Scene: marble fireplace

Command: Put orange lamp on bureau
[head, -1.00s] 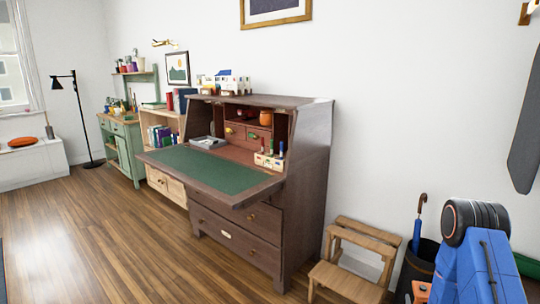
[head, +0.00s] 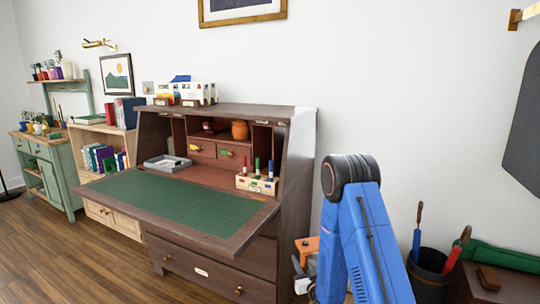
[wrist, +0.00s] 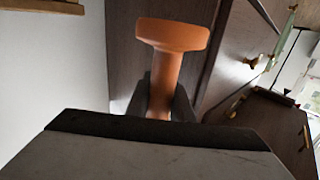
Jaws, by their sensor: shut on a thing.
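The orange lamp (wrist: 172,38) fills the upper middle of the wrist view, with a wide flat end above a narrower stem. My gripper (wrist: 161,98) is shut on the stem; its dark fingers stand on either side. In the head view, part of the orange lamp (head: 307,245) shows left of my blue arm, in front of the bureau's right side; the arm hides much of the gripper. The dark brown bureau (head: 215,270) stands against the wall with its green-topped flap (head: 170,205) folded down. The lamp is apart from the flap.
The flap's green middle is clear. An umbrella stand (head: 430,275) is at the right.

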